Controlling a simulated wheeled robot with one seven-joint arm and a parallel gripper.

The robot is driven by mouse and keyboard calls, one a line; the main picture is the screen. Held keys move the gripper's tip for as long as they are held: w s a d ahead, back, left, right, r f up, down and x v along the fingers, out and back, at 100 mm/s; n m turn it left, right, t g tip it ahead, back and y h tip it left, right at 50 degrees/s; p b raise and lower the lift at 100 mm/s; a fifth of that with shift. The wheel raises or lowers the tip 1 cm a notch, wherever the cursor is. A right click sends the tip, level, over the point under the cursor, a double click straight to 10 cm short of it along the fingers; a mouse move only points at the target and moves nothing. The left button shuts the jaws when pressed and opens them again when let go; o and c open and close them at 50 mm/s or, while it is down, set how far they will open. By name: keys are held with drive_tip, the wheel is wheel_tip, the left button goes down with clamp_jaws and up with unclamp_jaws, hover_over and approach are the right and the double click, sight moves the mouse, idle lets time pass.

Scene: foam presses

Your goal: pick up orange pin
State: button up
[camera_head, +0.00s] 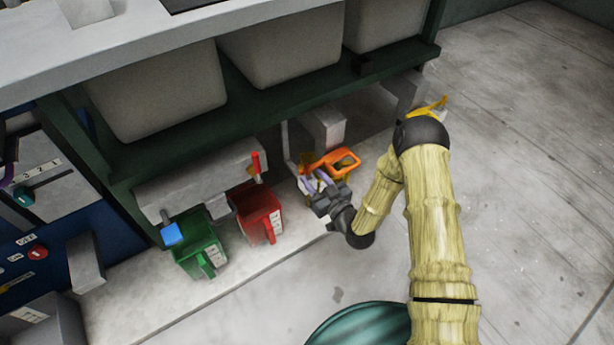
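The orange pin (346,157), with a loop-shaped handle, shows just beyond my gripper, under the bench shelf. Yellow and purple parts (318,181) show close beside it, partly hidden by the gripper. My gripper (323,193) is dark grey and reaches in from the right at the end of the yellow arm. Its fingers are close to the pin and seem to be just in front of it. They are too small and dark to tell whether they are open or touch anything.
A red bin (258,216) and a green bin (202,252) with a blue part (172,234) stand left of the gripper. A grey block (325,126) is behind the pin. The green bench frame (290,97) overhangs. Floor at right is clear.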

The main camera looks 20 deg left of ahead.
sight(309, 172)
drive_tip(key=b+x, duration=0.2)
drive_tip(key=x, duration=0.1)
drive_tip(key=shift+w+f, duration=0.2)
drive_tip(key=shift+w+a+r+b, duration=0.2)
drive_tip(key=shift+w+a+b, duration=0.15)
drive_tip(key=shift+a, duration=0.15)
clamp_jaws()
